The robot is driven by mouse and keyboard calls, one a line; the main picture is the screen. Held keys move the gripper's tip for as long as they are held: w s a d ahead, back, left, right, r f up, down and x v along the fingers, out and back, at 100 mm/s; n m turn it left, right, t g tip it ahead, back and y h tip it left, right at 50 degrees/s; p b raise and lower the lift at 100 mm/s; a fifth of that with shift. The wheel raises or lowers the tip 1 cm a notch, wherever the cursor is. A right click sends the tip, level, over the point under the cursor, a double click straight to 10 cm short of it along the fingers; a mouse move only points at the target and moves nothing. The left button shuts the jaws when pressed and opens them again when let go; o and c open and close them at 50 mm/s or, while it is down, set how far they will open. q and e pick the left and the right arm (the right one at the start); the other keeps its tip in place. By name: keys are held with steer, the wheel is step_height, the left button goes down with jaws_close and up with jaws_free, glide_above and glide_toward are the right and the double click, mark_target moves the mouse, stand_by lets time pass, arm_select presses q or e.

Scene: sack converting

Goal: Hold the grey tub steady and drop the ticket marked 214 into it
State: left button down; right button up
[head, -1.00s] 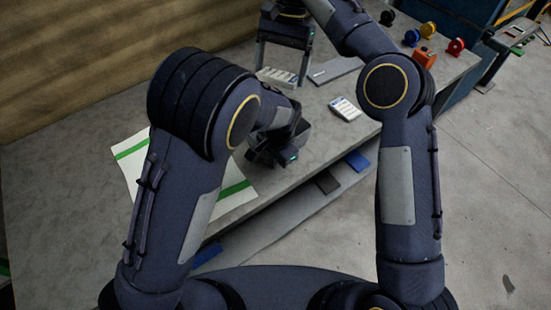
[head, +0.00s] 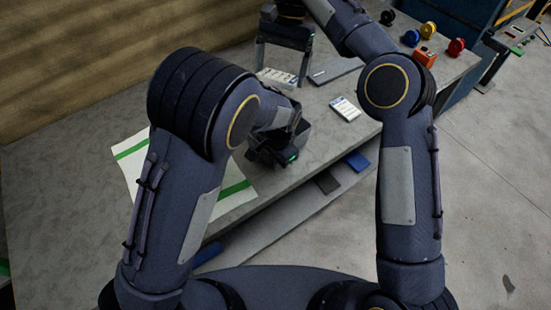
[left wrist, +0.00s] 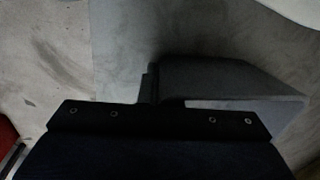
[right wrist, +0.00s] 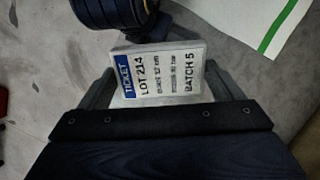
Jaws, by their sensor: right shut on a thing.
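My right gripper (head: 281,74) is at the top of the head view, shut on a white ticket (head: 276,77). In the right wrist view this ticket (right wrist: 158,75) reads LOT 214 and BATCH 5 and has a blue TICKET band; a finger stands at each side. My left gripper (head: 276,153) is lower in the head view, over the bench near its front edge. The grey tub (left wrist: 215,78) shows in the left wrist view, close against this gripper. My left fingers are mostly hidden, so their grip is unclear. In the head view my left arm mostly hides the tub.
Another white ticket (head: 345,109) lies on the bench (head: 60,180), right of the left gripper. A flat grey plate (head: 335,70) lies behind it. A green-striped white sheet (head: 133,165) lies left.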

mark_target(285, 79)
step_height(285, 79, down, 12)
stand_by(1.4)
steer(key=o, duration=0.8)
steer(key=shift+v, duration=3.7)
arm_select(q)
steer(key=c, duration=1.5)
jaws_free()
steer(key=shift+c, duration=0.2)
step_height(285, 79, up, 12)
steer(key=shift+s+d, duration=0.35)
steer(key=shift+s, duration=0.05)
